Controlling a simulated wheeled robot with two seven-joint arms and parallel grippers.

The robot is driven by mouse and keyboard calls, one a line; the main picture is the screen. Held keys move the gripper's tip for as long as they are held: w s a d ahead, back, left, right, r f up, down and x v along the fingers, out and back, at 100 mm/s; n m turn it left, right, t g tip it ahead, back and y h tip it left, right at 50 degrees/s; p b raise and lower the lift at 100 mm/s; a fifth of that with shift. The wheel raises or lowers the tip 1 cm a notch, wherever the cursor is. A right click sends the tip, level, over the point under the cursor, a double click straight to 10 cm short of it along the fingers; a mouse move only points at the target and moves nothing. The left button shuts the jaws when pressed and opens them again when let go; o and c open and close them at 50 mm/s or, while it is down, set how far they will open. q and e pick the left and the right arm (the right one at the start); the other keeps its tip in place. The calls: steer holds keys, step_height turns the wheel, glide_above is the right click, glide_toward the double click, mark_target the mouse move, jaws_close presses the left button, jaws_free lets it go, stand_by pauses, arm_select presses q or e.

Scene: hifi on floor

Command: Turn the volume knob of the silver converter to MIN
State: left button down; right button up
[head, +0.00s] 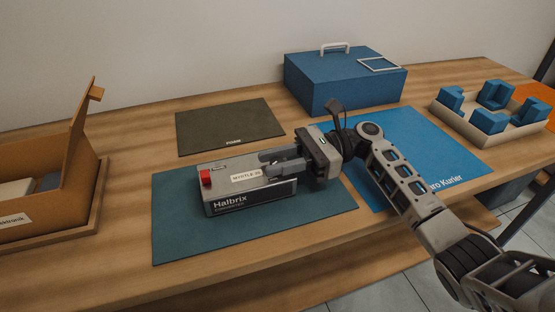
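The silver converter (222,190), a box with a dark front marked "Halbrix", sits on a dark teal mat (175,240). A red button or cap (206,177) is at the left of its top, and a label (246,175) reads "MYRTLE" with further characters too small to read. My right gripper (266,163) comes in from the right, with its two fingers low over the right part of the converter's top. The fingers look slightly apart; whether anything is between them is hidden. I cannot see the volume knob or its MIN mark. My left gripper is not in view.
An open cardboard box (62,200) stands at the left. A dark olive mat (225,127) and a blue case (340,83) with a handle are behind. A blue mat (450,160) lies to the right, near a tray (520,137) of blue blocks. The table's front strip is clear.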

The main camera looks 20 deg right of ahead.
steer(key=shift+o, duration=1.4)
steer(key=d, duration=0.5)
steer(key=d+b, duration=0.1)
steer(key=d, duration=0.4)
steer(key=d+b, duration=0.1)
steer(key=d, duration=0.4)
steer(key=shift+w, duration=0.4)
steer(key=shift+d, duration=0.45)
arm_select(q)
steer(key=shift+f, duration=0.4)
